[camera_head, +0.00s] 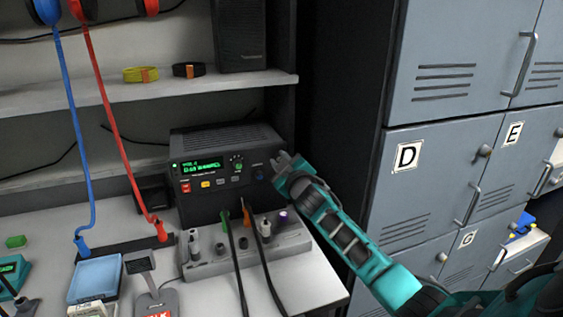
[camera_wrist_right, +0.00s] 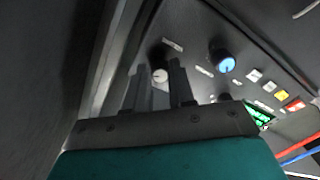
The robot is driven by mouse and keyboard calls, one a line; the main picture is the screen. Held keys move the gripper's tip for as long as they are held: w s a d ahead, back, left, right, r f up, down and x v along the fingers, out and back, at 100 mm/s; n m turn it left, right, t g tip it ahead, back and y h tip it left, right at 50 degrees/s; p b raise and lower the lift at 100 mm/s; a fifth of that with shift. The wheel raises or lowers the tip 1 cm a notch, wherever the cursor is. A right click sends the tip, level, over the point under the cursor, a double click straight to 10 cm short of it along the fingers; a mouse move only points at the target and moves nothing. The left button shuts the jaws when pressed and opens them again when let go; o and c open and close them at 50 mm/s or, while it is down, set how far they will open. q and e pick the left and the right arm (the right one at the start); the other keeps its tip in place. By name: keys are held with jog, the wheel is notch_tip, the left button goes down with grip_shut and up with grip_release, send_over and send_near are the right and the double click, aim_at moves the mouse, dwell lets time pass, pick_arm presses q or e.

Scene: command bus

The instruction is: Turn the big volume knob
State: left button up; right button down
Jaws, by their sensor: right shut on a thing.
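The radio (camera_head: 215,205) is a dark box with a green display (camera_head: 209,166), standing below the shelf. My right gripper (camera_head: 281,163) reaches its right-hand end from the right. In the right wrist view, my right gripper (camera_wrist_right: 157,68) has its two fingers on either side of a dark knob with a pale round cap (camera_wrist_right: 160,76) and is shut on it. That knob is hidden behind the gripper in the head view. A larger-looking knob with a blue face (camera_wrist_right: 227,65) is beside it, clear of the fingers. My left gripper is not in view.
A grey rack (camera_head: 290,244) with plugs and cables stands in front of the radio. A shelf (camera_head: 200,84) runs above. Grey lockers (camera_head: 437,87) stand to the right. A blue tray (camera_head: 97,278) and a handset (camera_head: 155,298) lie on the desk.

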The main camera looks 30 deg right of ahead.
jog(key=c, duration=1)
grip_release()
jog(key=shift+o, duration=0.2)
jog(key=v, duration=1.3)
jog(key=shift+r, duration=0.1)
